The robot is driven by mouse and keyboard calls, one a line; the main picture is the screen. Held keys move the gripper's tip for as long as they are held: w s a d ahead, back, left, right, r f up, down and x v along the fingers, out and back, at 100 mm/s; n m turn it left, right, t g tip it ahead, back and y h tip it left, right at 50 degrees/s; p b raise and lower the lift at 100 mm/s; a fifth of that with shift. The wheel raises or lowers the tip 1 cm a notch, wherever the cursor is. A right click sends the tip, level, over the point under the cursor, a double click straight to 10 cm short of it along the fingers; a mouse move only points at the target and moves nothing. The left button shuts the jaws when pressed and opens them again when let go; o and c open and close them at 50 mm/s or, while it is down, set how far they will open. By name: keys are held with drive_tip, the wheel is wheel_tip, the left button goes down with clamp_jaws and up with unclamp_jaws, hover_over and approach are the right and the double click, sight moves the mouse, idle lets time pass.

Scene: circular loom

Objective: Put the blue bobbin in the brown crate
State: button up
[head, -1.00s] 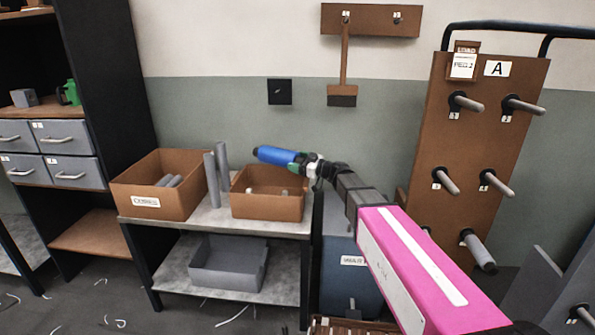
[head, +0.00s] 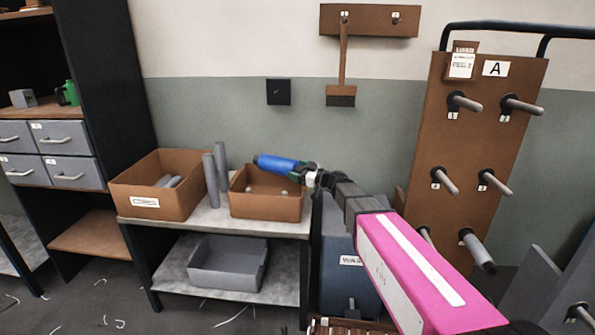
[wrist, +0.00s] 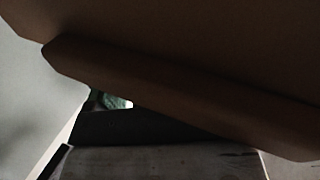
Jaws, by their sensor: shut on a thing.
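My gripper (head: 304,170) is shut on one end of the blue bobbin (head: 277,164), a blue cylinder with a dark tip at its far end. The bobbin lies nearly level, pointing left, over the open top of a brown crate (head: 266,207) on the bench. In the head view it overlaps the crate's back edge, and its exact height over the rim is hard to tell. A few small pale round ends show inside this crate. The wrist view is dark and mostly filled by a brown surface (wrist: 190,95); the bobbin cannot be made out there.
A labelled brown crate (head: 163,199) with grey tubes stands left on the bench (head: 217,222). Two upright grey tubes (head: 216,172) stand between the crates. A grey bin (head: 228,268) is on the lower shelf. A brown peg board (head: 476,145) stands right.

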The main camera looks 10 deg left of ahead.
drive_tip(key=o, duration=1.5)
drive_tip(key=shift+a+f, duration=0.1)
drive_tip(key=shift+f, duration=0.4)
drive_tip(key=shift+c, duration=0.2)
drive_tip(key=shift+r, duration=0.35)
drive_tip(key=shift+s+r, duration=0.1)
drive_tip(key=shift+r, duration=0.15)
drive_tip(key=v, duration=1.2)
drive_tip(key=shift+r, duration=0.2)
